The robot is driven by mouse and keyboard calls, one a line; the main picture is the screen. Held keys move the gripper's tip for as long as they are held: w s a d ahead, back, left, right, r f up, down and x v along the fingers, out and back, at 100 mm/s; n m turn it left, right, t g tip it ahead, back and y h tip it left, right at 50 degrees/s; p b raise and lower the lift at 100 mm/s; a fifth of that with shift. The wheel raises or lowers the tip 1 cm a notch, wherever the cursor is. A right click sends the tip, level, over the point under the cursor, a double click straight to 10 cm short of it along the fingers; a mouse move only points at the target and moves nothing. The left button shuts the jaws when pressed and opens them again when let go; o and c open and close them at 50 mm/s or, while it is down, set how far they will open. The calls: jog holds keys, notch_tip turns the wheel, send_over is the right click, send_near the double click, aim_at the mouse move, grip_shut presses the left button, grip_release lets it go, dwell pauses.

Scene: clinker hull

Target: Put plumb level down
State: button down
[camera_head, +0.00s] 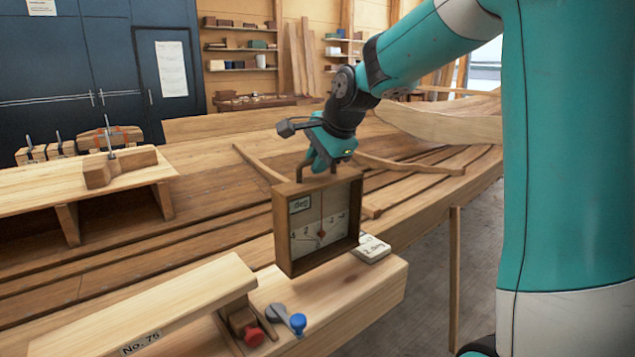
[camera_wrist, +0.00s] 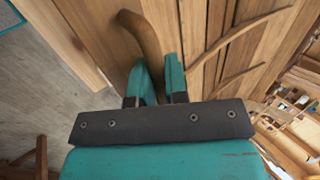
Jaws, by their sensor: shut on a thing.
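The level is at the pale bench plank (camera_head: 375,295). I cannot tell whether its lower edge touches the plank.
A small pale lettered block (camera_head: 371,248) sits just right of the level. A blue-knobbed tool (camera_head: 288,318) and a red-knobbed piece (camera_head: 246,326) lie in front, near the board marked No. 75 (camera_head: 150,312). The plank's right end looks clear. Hull planking (camera_head: 215,195) lies behind.

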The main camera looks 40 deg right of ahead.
aim_at(319, 180)
jog(key=shift+f, duration=2.35)
jog(key=shift+f, duration=0.15)
jog(key=c, duration=1.1)
grip_release()
jog(key=shift+c, duration=0.2)
